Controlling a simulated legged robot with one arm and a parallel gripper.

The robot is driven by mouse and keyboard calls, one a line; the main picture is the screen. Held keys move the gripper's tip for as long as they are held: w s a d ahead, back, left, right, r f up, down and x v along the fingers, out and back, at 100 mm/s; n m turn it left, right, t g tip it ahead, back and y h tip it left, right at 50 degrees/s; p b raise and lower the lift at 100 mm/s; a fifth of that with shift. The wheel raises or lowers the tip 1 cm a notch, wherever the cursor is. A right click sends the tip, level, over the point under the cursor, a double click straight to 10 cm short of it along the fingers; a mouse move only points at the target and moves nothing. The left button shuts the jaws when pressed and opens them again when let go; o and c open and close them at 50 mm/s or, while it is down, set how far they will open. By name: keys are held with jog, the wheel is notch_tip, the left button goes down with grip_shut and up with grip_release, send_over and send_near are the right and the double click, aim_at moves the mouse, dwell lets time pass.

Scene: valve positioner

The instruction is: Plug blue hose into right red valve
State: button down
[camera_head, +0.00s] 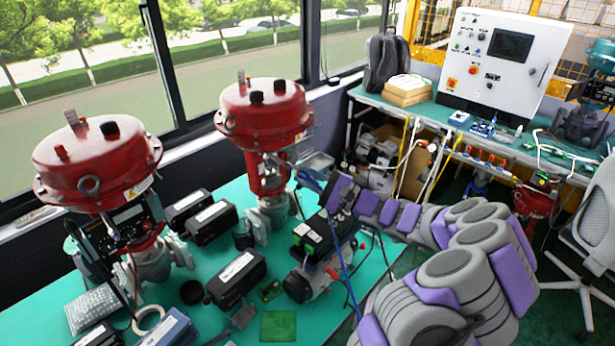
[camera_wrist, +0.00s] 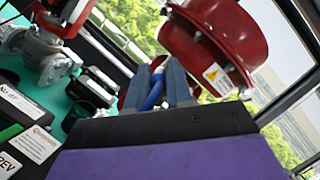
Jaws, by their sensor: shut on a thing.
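Two red valves with grey bases stand on the green table in the head view. The left valve (camera_head: 95,165) is nearer; the right red valve (camera_head: 265,112) stands farther back by the windows. My gripper (camera_head: 318,182) is just right of the right valve's lower body, below its round red head. In the wrist view my gripper (camera_wrist: 165,82) is shut on the blue hose (camera_wrist: 153,92), which sits between the grey fingers. The hose (camera_head: 347,275) hangs down over the table in the head view. A large red valve head (camera_wrist: 215,40) is close beyond the fingertips. The hose end and port are not clear.
Black boxes (camera_head: 237,278) and a grey-and-black device (camera_head: 312,262) lie on the table near the valves. A blue box (camera_head: 170,330) is at the front. A white control cabinet (camera_head: 497,62) stands on the back bench. My arm spans the right side.

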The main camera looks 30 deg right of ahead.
jog(key=shift+w+a, duration=0.2)
jog(key=shift+w, duration=0.3)
dwell(0.4)
jog(key=c, duration=0.9)
grip_release()
jog(key=shift+c, duration=0.2)
jog(key=shift+d, duration=0.1)
